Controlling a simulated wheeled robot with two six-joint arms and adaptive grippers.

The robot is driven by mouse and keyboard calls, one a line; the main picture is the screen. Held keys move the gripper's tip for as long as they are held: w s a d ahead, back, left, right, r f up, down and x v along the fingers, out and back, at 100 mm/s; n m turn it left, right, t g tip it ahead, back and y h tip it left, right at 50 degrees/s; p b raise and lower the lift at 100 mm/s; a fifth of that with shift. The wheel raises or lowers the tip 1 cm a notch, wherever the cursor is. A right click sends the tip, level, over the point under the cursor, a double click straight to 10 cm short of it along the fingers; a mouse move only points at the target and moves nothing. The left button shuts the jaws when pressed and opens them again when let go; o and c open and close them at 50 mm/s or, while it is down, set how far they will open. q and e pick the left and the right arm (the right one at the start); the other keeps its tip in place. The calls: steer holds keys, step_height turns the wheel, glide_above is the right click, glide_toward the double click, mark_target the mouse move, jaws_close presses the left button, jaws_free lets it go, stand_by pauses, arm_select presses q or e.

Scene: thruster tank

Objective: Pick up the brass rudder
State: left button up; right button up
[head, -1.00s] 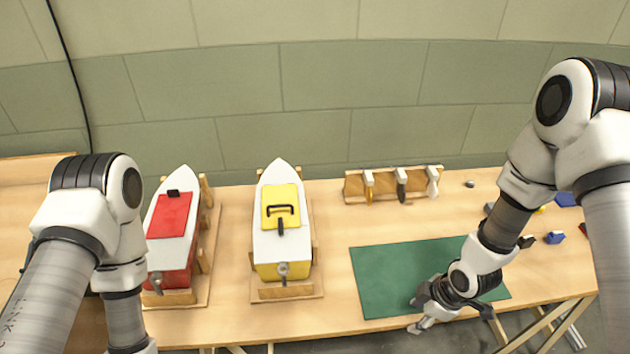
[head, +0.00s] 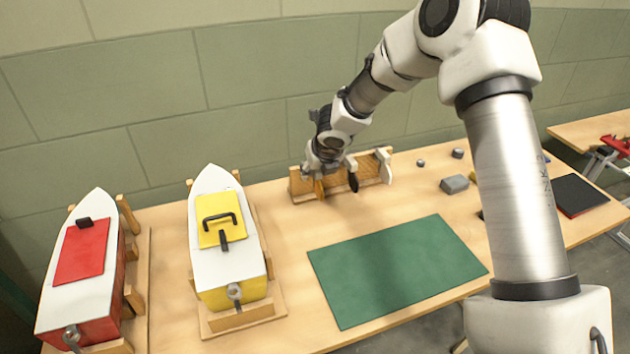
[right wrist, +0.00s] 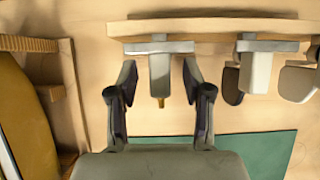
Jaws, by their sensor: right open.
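The brass rudder (head: 319,187) hangs at the left end of the wooden rack (head: 372,176), its upper part hidden behind my right gripper (head: 327,170) in the head view. In the right wrist view the two fingers of my right gripper (right wrist: 159,80) are spread apart, one on each side of the leftmost rudder. That rudder shows a grey top and a brass-coloured tip (right wrist: 161,102). I see a gap on both sides of it. A dark rudder (head: 353,180) and a pale grey rudder (head: 384,165) hang to its right. My left gripper is out of view.
A yellow-decked boat (head: 225,262) and a red-decked boat (head: 65,290) stand in wooden cradles on the left. A green mat (head: 395,265) lies in front of the rack. Small grey blocks (head: 455,184) lie to the right. The mat is clear.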

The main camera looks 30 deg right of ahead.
steer(key=shift+s+r, duration=0.1)
steer(key=shift+r, duration=0.05)
steer(key=shift+c, duration=0.7)
jaws_close()
